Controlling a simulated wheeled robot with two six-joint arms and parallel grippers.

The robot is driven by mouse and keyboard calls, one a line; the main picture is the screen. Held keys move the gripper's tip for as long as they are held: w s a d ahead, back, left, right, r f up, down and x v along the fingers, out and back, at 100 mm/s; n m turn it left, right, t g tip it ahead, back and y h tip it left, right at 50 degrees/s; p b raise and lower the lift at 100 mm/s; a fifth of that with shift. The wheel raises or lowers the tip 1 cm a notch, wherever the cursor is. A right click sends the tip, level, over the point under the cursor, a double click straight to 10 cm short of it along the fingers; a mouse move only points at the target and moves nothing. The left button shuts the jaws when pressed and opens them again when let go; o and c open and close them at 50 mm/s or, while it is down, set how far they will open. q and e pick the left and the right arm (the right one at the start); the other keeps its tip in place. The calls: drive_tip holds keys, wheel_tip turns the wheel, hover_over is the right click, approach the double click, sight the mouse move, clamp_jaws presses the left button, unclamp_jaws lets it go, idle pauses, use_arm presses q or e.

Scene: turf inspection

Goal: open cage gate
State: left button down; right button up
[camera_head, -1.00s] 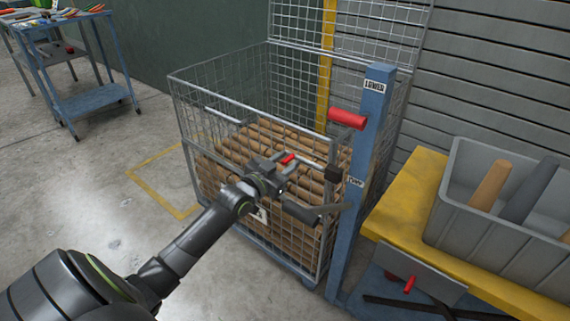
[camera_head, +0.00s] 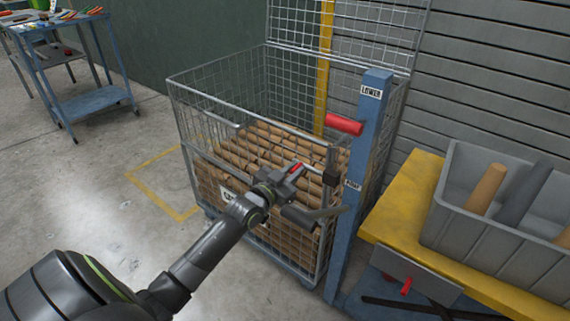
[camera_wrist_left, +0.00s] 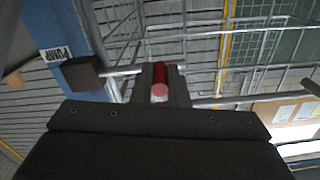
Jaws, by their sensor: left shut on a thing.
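The wire mesh cage (camera_head: 176,92) stands mid-view, with brown rolls stacked behind its front mesh. Its gate looks closed, though my arm covers part of the front. My left gripper (camera_head: 296,172) is at the upper front of the cage, shut on a small red latch grip (camera_head: 294,168). In the left wrist view, the red grip (camera_wrist_left: 160,82) sits between the fingers, in line with a horizontal metal bar (camera_wrist_left: 120,71). A dark block (camera_wrist_left: 83,73) lies left of the fingers there. My right gripper is out of view.
A yellow bench (camera_head: 403,195) with a grey bin (camera_head: 470,222) is farther right. A blue cart (camera_head: 90,100) is far left. Floor between is clear.

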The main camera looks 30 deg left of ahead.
use_arm(q)
drive_tip(key=shift+d, duration=0.5)
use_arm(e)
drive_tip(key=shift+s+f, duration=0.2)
use_arm(q)
drive_tip(key=shift+f, duration=0.1)
drive_tip(key=shift+s+f+t+b, duration=0.45)
drive_tip(key=shift+s+b, duration=0.2)
drive_tip(key=shift+s, duration=0.1)
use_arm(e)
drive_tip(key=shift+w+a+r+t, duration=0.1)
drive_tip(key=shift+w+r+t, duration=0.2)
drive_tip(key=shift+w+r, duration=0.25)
